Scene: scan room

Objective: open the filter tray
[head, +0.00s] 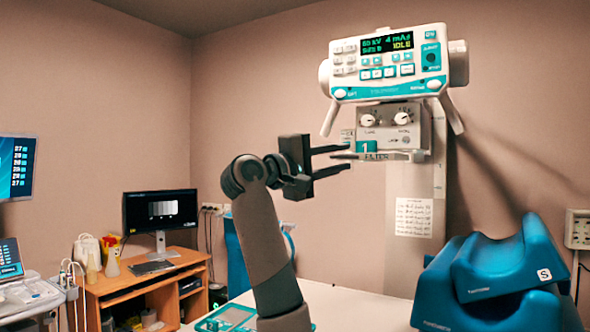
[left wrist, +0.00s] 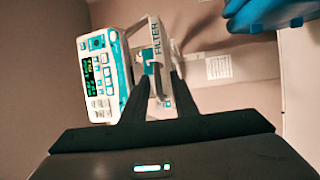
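The filter tray (head: 400,156) is a thin pale slab marked FILTER, under the knob housing of the wall-mounted x-ray head. It also shows in the left wrist view (left wrist: 157,45), its label running up the picture. My left gripper (head: 350,157) is at the tray's left end, its two dark fingers one above the other with a gap between them. In the left wrist view the fingers (left wrist: 158,75) point at the tray, which appears between them. I cannot tell if they touch it. How far the tray is pulled out is unclear. My right gripper is not in view.
The control panel (head: 390,62) reads IDLE and sits above the knob housing (head: 392,127). A teal block marked 1 (head: 366,147) is close by the fingers. Blue cushions (head: 500,270) lie at right on a white surface (head: 350,305). A desk with monitor (head: 160,212) stands at left.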

